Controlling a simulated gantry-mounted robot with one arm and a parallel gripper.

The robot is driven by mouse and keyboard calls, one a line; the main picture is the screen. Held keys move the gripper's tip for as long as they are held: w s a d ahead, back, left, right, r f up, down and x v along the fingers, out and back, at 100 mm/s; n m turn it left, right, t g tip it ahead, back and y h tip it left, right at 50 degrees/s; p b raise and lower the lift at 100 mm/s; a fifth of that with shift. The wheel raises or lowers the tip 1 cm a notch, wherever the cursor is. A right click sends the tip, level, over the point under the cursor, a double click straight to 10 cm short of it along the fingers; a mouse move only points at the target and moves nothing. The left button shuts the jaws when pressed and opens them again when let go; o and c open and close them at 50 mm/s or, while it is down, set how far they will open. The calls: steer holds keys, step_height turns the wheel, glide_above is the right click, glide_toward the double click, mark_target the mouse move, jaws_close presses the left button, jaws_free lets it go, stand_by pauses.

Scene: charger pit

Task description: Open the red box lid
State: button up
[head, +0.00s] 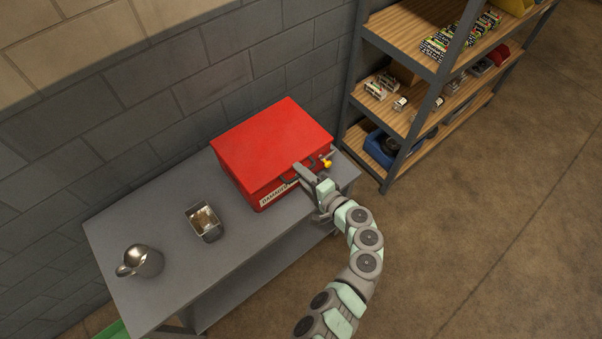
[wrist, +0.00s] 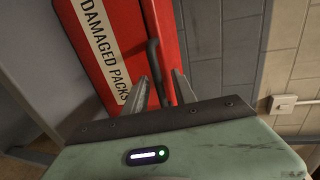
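The red box (head: 268,148) sits on the grey table with its lid down. A white label (head: 278,193) on its front shows in part; in the wrist view the label (wrist: 108,45) reads "DAMAGED PACKS". A dark handle (wrist: 154,58) stands out from the box's red front. My gripper (head: 308,174) is at the right part of the box's front. In the wrist view, my gripper (wrist: 160,88) has its two fingers apart, one on each side of the handle. I cannot tell whether either finger touches it. A small yellow part (head: 327,163) shows beside the gripper.
A metal tin (head: 204,222) and a metal jug (head: 143,261) stand on the table (head: 180,190) left of the box. A loaded shelf rack (head: 420,125) stands to the right. The block wall (head: 180,75) is close behind the box. A wall switch (wrist: 287,103) shows in the wrist view.

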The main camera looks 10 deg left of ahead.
steer(key=shift+w+a, duration=0.1)
steer(key=shift+a, duration=0.1)
steer(key=shift+f, duration=0.1)
steer(key=c, duration=0.6)
steer(key=shift+f, duration=0.1)
jaws_close()
